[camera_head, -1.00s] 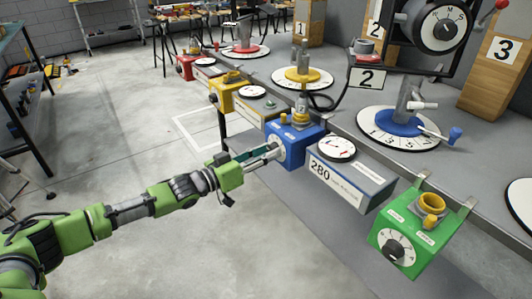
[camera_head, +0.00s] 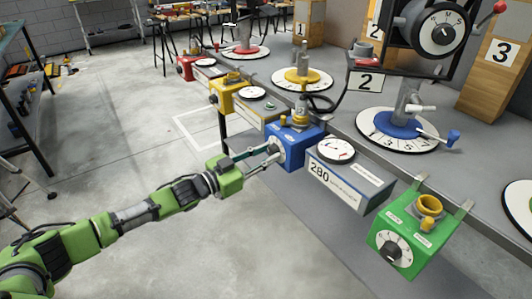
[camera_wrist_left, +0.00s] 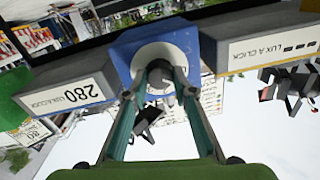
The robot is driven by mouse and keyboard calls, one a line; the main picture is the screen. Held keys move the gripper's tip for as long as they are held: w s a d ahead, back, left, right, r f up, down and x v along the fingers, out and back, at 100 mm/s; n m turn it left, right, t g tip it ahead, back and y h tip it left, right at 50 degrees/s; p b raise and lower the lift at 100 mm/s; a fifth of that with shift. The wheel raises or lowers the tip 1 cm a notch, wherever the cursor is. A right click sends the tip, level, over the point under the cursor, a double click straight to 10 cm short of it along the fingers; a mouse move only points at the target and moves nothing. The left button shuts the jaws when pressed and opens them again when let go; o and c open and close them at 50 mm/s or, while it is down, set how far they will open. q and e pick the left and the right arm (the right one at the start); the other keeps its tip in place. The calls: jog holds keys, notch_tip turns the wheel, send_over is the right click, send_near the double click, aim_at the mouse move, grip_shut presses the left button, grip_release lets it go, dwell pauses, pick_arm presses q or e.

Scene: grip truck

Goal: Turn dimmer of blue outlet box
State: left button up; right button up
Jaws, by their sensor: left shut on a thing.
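The blue outlet box (camera_head: 300,142) is mounted at the front edge of the long grey bench. Its dimmer, a dark knob on a white round dial, faces my left arm. My left gripper (camera_head: 273,151) reaches it from the left, with its fingertips shut on the knob. In the left wrist view the blue box (camera_wrist_left: 188,42) and white dial (camera_wrist_left: 146,54) are straight ahead, and the gripper (camera_wrist_left: 163,75) closes around the grey knob. The fingers partly hide the knob and dial. My right gripper is not in view.
A grey meter box (camera_head: 350,182) reading 280 sits right of the blue box. A green outlet box (camera_head: 408,238) hangs further right. A yellow box (camera_head: 228,92) and a red box (camera_head: 186,66) stand further back.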

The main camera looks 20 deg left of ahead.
pick_arm(q)
jog(key=shift+m, duration=2.9)
jog(key=shift+f+m+h, duration=0.1)
jog(key=shift+m+h, duration=0.3)
jog(key=shift+m, duration=2.2)
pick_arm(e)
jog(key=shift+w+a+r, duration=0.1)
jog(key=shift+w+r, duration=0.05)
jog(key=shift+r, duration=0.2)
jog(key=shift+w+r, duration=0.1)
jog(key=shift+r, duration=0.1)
